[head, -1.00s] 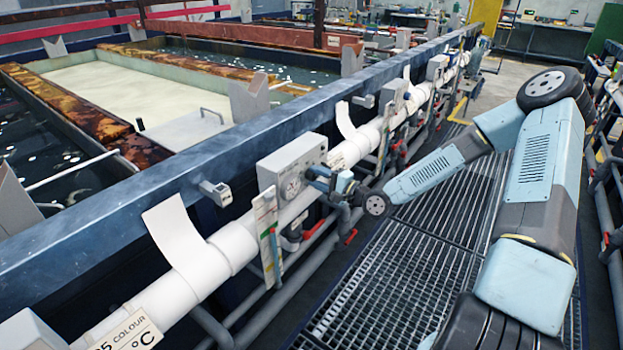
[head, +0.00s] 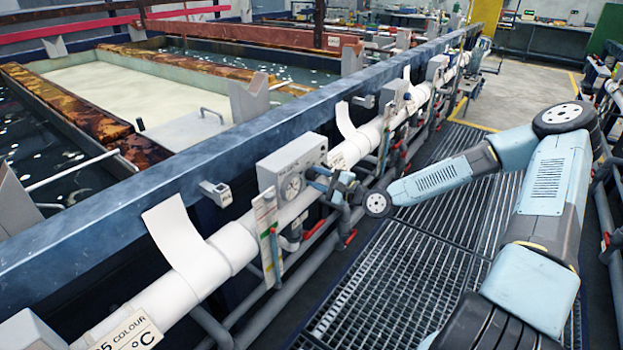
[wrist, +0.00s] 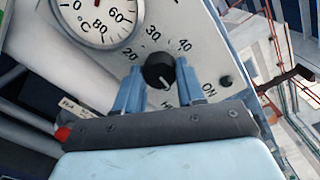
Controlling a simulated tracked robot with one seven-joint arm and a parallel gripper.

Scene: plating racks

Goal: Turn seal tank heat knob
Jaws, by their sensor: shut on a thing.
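The heat knob (wrist: 158,72) is a black round knob on a pale control box face in the wrist view. The knob is hidden there by the gripper.
A temperature dial (wrist: 100,18) sits on the box beside the knob, and a small black button (wrist: 225,81) is near the ON label. White pipe (head: 220,250) and a blue tank rim (head: 200,130) run along the left. Grated walkway (head: 370,290) lies below my arm.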

